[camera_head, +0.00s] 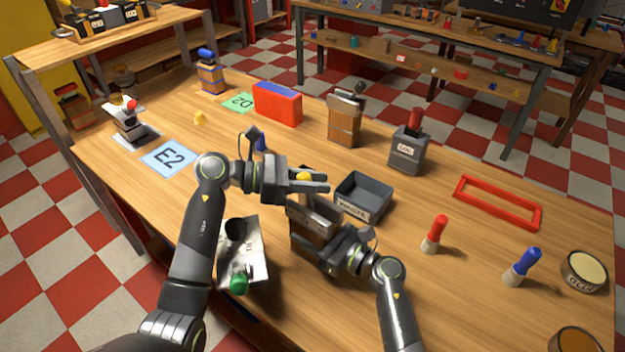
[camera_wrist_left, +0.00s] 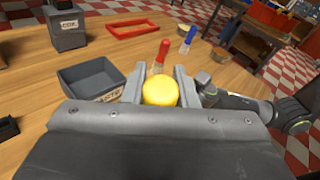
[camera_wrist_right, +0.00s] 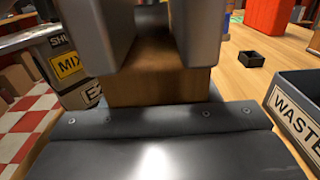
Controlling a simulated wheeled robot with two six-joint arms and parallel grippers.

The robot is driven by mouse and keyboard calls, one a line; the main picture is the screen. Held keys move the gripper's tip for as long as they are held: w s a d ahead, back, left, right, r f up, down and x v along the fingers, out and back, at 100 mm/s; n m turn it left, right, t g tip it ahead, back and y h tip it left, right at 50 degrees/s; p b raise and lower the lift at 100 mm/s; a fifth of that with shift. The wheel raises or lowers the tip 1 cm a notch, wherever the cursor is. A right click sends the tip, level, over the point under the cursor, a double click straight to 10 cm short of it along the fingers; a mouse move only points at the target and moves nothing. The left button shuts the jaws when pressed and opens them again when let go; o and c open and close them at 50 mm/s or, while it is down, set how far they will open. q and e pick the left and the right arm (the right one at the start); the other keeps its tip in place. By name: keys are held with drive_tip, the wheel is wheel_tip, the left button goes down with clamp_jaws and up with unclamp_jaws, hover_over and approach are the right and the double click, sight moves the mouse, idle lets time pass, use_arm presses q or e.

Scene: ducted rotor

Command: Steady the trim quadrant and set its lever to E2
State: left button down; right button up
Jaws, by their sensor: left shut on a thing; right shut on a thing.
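The trim quadrant (camera_head: 303,243), a wooden block with a grey metal top, stands near the table's front middle. My right gripper (camera_head: 318,232) is shut on its body. In the right wrist view its wooden side (camera_wrist_right: 160,85) fills the space between the fingers. My left gripper (camera_head: 315,182) is above the quadrant, shut on the lever's yellow knob (camera_head: 304,176). The knob also shows between the fingers in the left wrist view (camera_wrist_left: 160,92). The lever's shaft and scale are hidden, so its setting cannot be read. A blue E2 card (camera_head: 169,157) lies at the table's left.
A grey waste tray (camera_head: 363,197) stands just right of the quadrant. A white-plated device with a green knob (camera_head: 240,281) stands close on the left. Red (camera_head: 435,234) and blue (camera_head: 523,266) handled tools stand at right. A red frame (camera_head: 497,201) lies behind them.

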use_arm(q)
drive_tip(key=c, duration=1.1)
unclamp_jaws()
drive_tip(key=shift+c, duration=0.2)
drive_tip(key=v, duration=1.2)
drive_tip(key=shift+a, duration=0.1)
drive_tip(key=shift+c, duration=1.1)
drive_tip(key=shift+m+t, duration=0.6)
drive_tip(key=shift+m, duration=0.1)
drive_tip(key=a, duration=0.2)
drive_tip(key=s+a+f, duration=0.1)
drive_tip(key=a, duration=0.2)
drive_tip(key=s+a, duration=0.1)
drive_tip(key=a, duration=0.2)
drive_tip(key=shift+s+a+f, duration=0.1)
drive_tip(key=shift+f, duration=0.15)
clamp_jaws()
drive_tip(key=r+x, duration=0.2)
drive_tip(key=x, duration=1.1)
drive_tip(key=shift+d+h, duration=0.3)
drive_tip(key=shift+d, duration=0.15)
